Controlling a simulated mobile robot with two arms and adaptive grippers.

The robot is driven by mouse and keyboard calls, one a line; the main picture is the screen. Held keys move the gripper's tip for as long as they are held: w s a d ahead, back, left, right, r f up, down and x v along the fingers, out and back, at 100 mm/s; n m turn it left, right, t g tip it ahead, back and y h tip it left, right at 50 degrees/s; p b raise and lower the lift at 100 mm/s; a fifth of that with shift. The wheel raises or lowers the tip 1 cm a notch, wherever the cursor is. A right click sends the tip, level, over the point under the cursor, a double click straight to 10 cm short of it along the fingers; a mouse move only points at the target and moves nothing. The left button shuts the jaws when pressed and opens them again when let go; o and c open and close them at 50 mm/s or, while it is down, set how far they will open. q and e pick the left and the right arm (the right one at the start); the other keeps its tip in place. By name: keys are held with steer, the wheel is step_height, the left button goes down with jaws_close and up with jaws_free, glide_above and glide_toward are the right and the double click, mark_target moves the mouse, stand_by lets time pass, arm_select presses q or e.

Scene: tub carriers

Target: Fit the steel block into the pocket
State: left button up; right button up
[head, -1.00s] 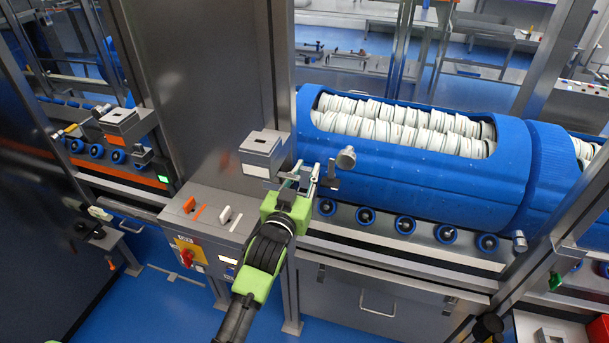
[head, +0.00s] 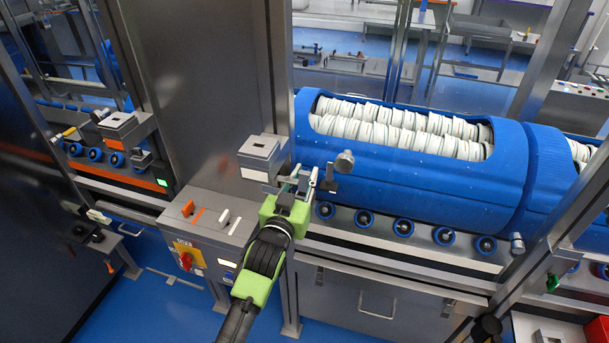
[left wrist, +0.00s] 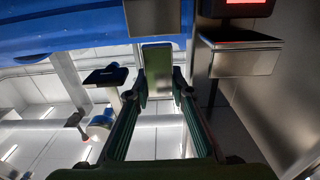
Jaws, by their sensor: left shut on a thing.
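My left gripper (head: 304,178) is in front of the machine, between a grey box with a slotted top (head: 260,148) on its left and a dark bracket (head: 328,180) on its right. In the left wrist view its two fingers are closed on a plain metal block, the steel block (left wrist: 157,68), with a greenish reflection on its face. In the head view the fingers mostly hide the block. I cannot tell for certain which opening is the pocket. A grey block-shaped part (left wrist: 153,18) lies beyond the held block. My right gripper is not in view.
A blue tub (head: 420,175) filled with white discs rests on blue rollers (head: 404,228) to the right. A round metal knob (head: 344,162) stands close to the fingers. A control panel (head: 205,220) with a red switch is at lower left. A steel column stands behind.

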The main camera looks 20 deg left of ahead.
mark_target(304, 190)
arm_select(q)
steer(key=shift+p, duration=0.35)
stand_by(0.8)
steer(key=shift+f+b, duration=1.45)
steer(key=shift+f, duration=0.6)
steer(key=o, duration=0.9)
steer(key=shift+c, duration=0.2)
steer(key=shift+o, duration=1)
steer(key=shift+d, duration=0.1)
steer(key=s, duration=1.2)
